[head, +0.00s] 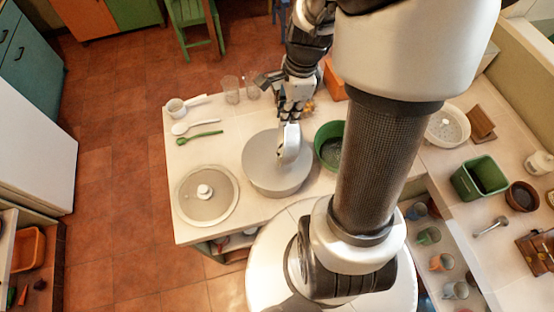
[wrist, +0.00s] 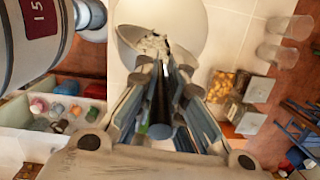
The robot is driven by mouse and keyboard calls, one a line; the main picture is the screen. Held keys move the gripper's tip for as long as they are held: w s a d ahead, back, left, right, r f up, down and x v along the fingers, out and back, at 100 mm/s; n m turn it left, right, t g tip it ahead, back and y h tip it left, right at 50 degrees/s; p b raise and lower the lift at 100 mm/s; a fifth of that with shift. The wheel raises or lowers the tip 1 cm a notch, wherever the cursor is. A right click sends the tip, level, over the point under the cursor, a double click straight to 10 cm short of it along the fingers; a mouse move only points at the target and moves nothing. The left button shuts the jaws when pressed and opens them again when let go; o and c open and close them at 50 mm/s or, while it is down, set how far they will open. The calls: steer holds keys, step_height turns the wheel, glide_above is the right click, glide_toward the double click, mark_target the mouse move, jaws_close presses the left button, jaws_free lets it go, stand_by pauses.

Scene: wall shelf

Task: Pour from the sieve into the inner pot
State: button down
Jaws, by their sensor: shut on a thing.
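The inner pot appears to be the round grey vessel (head: 262,178) on the counter, left of the green bowl. My gripper (head: 291,121) points down over its far right part. It is shut on a small pale piece, apparently the sieve (head: 292,143), which looks tilted, nearly edge-on, over the pot. In the wrist view my gripper (wrist: 160,75) reaches toward the sieve (wrist: 128,36), with pale crumbly matter (wrist: 155,43) by the fingertips. The large pale round pot (wrist: 185,22) lies beyond. The fingers hide the grip, and I cannot tell how much the sieve holds.
A knobbed round lid (head: 222,205) lies left of the pot. The green bowl (head: 322,150) stands close on its right. My arm hides part of the counter.

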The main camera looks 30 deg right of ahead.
steer(key=shift+s+d+f+b, duration=0.1)
steer(key=shift+d+f+b, duration=0.05)
steer(key=shift+d+b, duration=0.55)
steer(key=s+d+f+t+y+b, duration=0.2)
steer(key=s+d+f+t+y, duration=0.2)
steer(key=d, duration=0.6)
steer(key=s+d+f+t+y+b, duration=0.2)
steer(key=s+d+f+t+y, duration=0.2)
steer(key=s+d+f+y, duration=0.4)
steer(key=shift+s+d+f+y+b, duration=0.25)
steer(key=shift+d+f+y+b, duration=0.15)
steer(key=shift+d+f+y, duration=1.05)
steer(key=shift+a+f+h, duration=0.3)
steer(key=shift+a+h, duration=0.05)
